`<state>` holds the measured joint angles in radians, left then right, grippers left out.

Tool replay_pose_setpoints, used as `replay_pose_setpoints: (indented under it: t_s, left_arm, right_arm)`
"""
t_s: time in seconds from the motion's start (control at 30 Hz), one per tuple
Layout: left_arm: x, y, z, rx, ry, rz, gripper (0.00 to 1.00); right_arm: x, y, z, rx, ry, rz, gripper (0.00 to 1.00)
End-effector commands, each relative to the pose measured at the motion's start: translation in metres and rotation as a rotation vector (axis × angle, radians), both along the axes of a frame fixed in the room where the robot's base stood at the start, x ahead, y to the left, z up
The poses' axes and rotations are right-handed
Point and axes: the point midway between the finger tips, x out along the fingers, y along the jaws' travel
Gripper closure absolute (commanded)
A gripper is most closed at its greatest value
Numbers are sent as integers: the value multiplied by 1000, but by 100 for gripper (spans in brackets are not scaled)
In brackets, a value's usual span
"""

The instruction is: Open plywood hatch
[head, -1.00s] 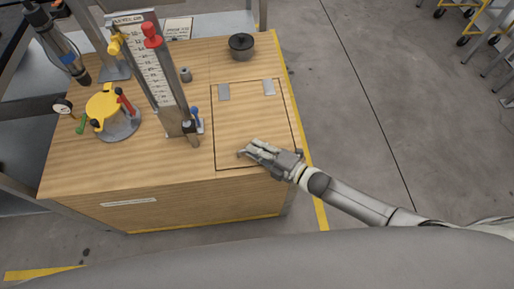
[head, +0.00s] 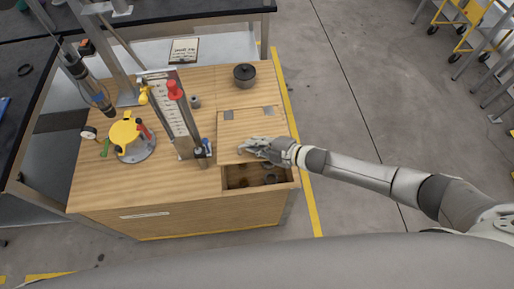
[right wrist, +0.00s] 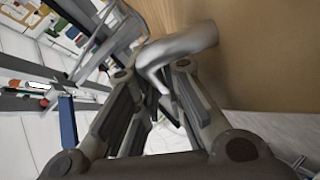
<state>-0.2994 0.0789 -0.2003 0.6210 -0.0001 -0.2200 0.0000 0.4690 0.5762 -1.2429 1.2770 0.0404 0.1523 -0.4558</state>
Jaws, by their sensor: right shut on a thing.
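The plywood hatch (head: 245,127) is a square panel in the right part of the wooden cabinet top (head: 110,185). It is partly open: its near edge is raised, and its far edge stays at two grey hinges (head: 228,114). My right gripper (head: 252,149) is at the raised near edge. In the right wrist view its fingers (right wrist: 160,95) are closed around a curved grey handle (right wrist: 180,48) beside the wooden panel. Below the edge a dark compartment (head: 240,177) shows, with dark round items inside that are partly hidden. My left gripper is not in view.
A black lidded pot (head: 244,74) stands behind the hatch. A scale column with a red knob (head: 174,90) stands left of the hatch, close to it. A yellow-topped round device (head: 124,134) is further left. Clear floor (head: 370,110) lies to the right.

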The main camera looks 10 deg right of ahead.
Motion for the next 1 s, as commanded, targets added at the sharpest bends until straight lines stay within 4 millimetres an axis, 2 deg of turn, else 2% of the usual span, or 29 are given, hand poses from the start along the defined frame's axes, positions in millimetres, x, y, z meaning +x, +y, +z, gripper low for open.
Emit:
replay_pose_setpoints:
  t_s: [0.03, 0.1, 0.4, 0.63, 1.0]
  left_arm:
    - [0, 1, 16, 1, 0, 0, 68]
    - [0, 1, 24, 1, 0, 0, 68]
    - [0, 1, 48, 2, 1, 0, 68]
    - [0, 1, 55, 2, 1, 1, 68]
    - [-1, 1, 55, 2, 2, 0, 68]
  right_arm:
    - [8, -3, 17, -7, 18, -3, 100]
    - [14, -3, 24, -7, 50, -3, 100]
    - [31, -3, 45, -6, 155, -4, 100]
    - [38, -3, 51, -4, 195, -6, 100]
    - [39, -3, 51, -4, 204, -6, 100]
